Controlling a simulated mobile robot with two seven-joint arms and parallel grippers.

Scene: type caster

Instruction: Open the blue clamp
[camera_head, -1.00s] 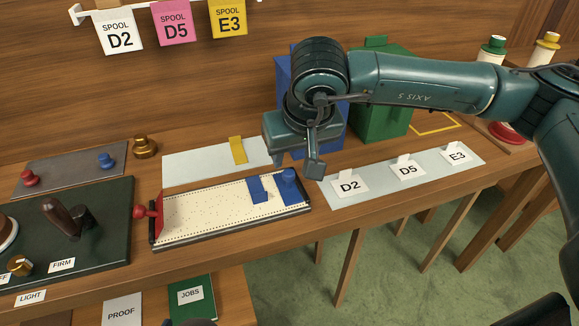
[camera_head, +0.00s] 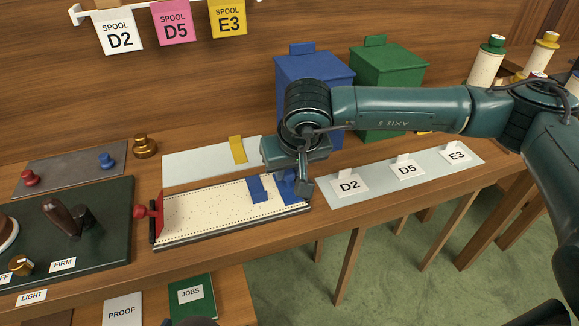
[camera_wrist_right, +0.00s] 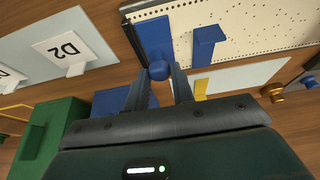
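The blue clamp (camera_head: 285,187) stands at the right end of the cream perforated board (camera_head: 205,212), partly hidden by my right gripper in the head view. In the right wrist view the blue clamp (camera_wrist_right: 154,38) shows with its round blue knob (camera_wrist_right: 158,71). My right gripper (camera_head: 304,190) is over the clamp, pointing down. In the right wrist view its fingers (camera_wrist_right: 161,78) are apart, with the knob at the tips between them; contact cannot be told. My left gripper is not in view.
A blue strip (camera_head: 257,189) sits on the board close beside the clamp. A red clamp (camera_head: 150,212) is at its left end. Blue (camera_head: 313,75) and green (camera_head: 388,75) boxes stand behind. A pale plate with labels (camera_head: 400,184) lies to the right.

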